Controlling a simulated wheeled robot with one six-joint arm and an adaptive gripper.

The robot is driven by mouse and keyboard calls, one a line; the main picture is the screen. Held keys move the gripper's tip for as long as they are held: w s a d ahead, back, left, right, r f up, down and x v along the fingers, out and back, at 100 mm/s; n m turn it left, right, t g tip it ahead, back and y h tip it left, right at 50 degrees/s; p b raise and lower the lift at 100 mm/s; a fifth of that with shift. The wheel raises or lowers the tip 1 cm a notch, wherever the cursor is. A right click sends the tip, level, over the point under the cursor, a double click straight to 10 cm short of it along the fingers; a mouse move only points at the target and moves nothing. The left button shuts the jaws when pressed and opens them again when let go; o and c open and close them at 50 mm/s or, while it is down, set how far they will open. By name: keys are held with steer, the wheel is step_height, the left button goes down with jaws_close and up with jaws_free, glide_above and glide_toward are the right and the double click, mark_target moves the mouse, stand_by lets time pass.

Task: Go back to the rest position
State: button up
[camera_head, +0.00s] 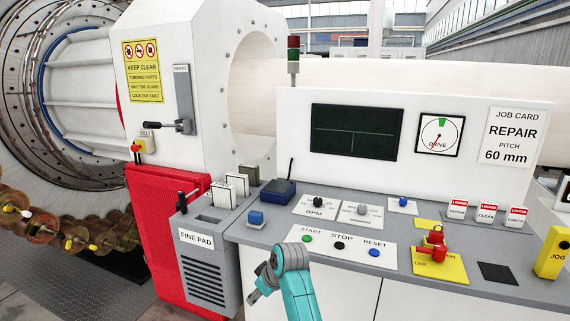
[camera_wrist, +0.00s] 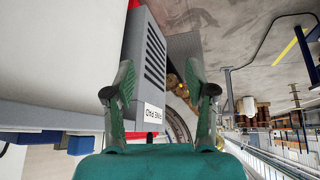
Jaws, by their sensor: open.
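My gripper (camera_head: 258,288) is low in the head view, in front of the control desk's near edge, on the end of my teal arm. In the wrist view my gripper's two green fingers (camera_wrist: 160,82) stand wide apart with nothing held between them. Behind the fingers, the grey FINE PAD cabinet (camera_wrist: 150,55) appears turned on its side. In the head view that cabinet (camera_head: 205,278) stands left of my gripper. I cannot tell the exact distance between them.
The control desk (camera_head: 330,262) carries buttons, knobs, a red valve-like handle on a yellow plate (camera_head: 450,268) and a yellow JOG box (camera_head: 553,252). A dark blue box (camera_head: 278,192) sits at its left. A red panel (camera_head: 165,235) and several spools (camera_head: 80,235) are further left.

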steer(key=s+d+f+m+t+h, duration=0.1)
steer(key=s+d+f+m+t, duration=0.1)
steer(key=s+d+f, duration=0.6)
steer(key=s+d+f+m+t, duration=0.2)
steer(key=s+d+f, duration=0.3)
steer(key=s+f, duration=0.7)
steer(key=s+d+f+m+t, duration=0.1)
steer(key=s+d+f, duration=0.1)
steer(key=s, duration=0.2)
steer(key=s+d+f+m, duration=0.1)
steer(key=s+d+f, duration=0.1)
steer(key=s+d, duration=0.15)
steer(key=s+d+r+m+t+h, duration=0.1)
steer(key=s+d+r+t, duration=0.15)
steer(key=s, duration=0.75)
steer(key=s+d+r+m+t+h, duration=0.1)
steer(key=s+d+r+m, duration=0.15)
steer(key=s, duration=0.75)
steer(key=s+d+r+t+h, duration=0.1)
steer(key=s+d+r+t, duration=0.1)
steer(key=s+r, duration=1.1)
step_height(320, 180, up, 5)
steer(key=shift+s+f+m, duration=0.2)
steer(key=shift+s+m, duration=0.15)
steer(key=shift+m, duration=0.1)
